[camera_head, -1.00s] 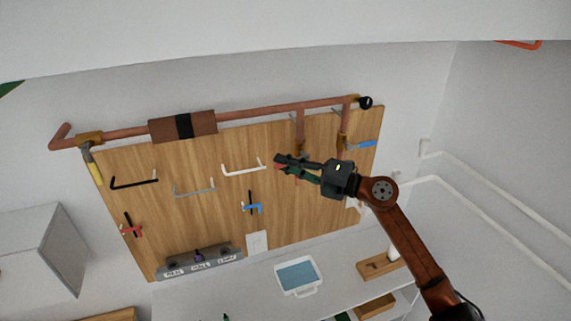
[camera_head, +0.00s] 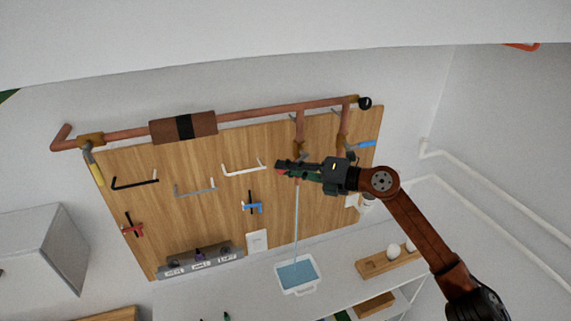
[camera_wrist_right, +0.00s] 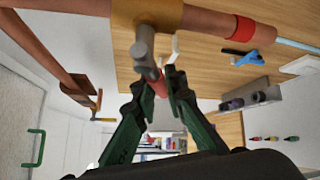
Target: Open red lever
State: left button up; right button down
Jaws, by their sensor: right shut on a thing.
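The red lever (camera_wrist_right: 160,88) sits on a grey stem below a brass valve fitting (camera_wrist_right: 165,14) on the copper pipe. My right gripper (camera_wrist_right: 163,84) is shut around the lever, with one dark green finger on each side. In the head view my right gripper (camera_head: 282,168) is at the board beneath the pipe, and a bit of red shows at its fingertips. A thin stream of water (camera_head: 296,225) falls from the pipe outlet into a white tub (camera_head: 301,292) of blue water. My left gripper is out of view.
A blue lever (camera_head: 366,143) is on the neighbouring pipe branch at the right. The wooden board (camera_head: 210,215) carries several hooks and a blue-handled clamp (camera_head: 252,207). A wooden tray (camera_head: 376,268) stands on the counter right of the tub.

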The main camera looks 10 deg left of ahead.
jog(key=w+d+f+n+t+h+b, duration=0.3)
jog(key=n+h, duration=0.3)
jog(key=h, duration=0.3)
jog(key=shift+d+f+b, duration=0.3)
jog(key=shift+d+b, duration=0.05)
jog(key=shift+d, duration=0.45)
jog(key=shift+w+n, duration=0.1)
jog(key=shift+n, duration=0.2)
jog(key=c, duration=2)
grip_release()
jog(key=shift+d, duration=0.1)
jog(key=shift+o, duration=0.2)
jog(key=shift+r, duration=0.1)
jog(key=v, duration=1.1)
jog(key=shift+s+r, duration=0.3)
jog(key=shift+s, duration=0.05)
